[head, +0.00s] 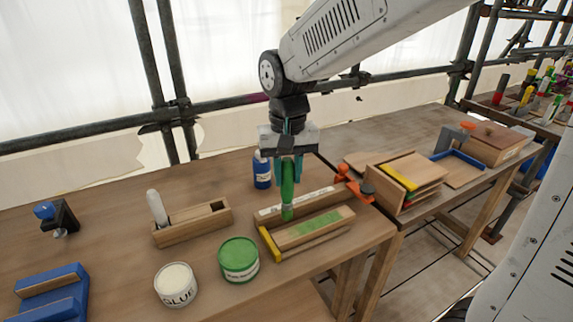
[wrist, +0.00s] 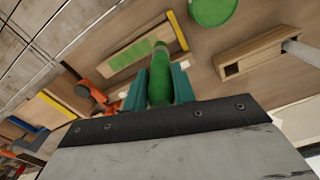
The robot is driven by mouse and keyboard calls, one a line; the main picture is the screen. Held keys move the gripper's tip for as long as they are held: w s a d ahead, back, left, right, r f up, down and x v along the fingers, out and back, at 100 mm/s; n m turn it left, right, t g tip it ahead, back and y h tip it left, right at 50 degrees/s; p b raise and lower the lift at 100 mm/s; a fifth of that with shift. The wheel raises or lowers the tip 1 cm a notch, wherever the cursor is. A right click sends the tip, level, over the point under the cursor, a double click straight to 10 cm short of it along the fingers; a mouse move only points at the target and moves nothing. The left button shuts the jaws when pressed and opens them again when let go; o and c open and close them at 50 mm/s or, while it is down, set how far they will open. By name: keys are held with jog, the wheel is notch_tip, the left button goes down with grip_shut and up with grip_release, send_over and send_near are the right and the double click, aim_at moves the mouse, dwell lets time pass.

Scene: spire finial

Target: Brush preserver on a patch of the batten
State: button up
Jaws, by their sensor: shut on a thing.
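My gripper (head: 288,172) is shut on a green-handled brush (head: 288,190), which hangs upright with its tip low over the left part of the batten area. In the wrist view the brush (wrist: 160,77) sits between the teal fingers (wrist: 158,92). The batten (head: 297,239) is a wooden strip lying in a holder with a yellow end (head: 268,243). A green patch (head: 320,222) shows on its top, and also in the wrist view (wrist: 130,54). Whether the brush tip touches the batten is unclear.
A glue tin (head: 176,284) stands front left. A wooden box (head: 192,224) holds a pale-handled tool (head: 157,207). A blue bottle (head: 262,170) stands behind the gripper.

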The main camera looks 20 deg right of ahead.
jog(key=shift+r, duration=0.9)
jog(key=shift+d, duration=0.1)
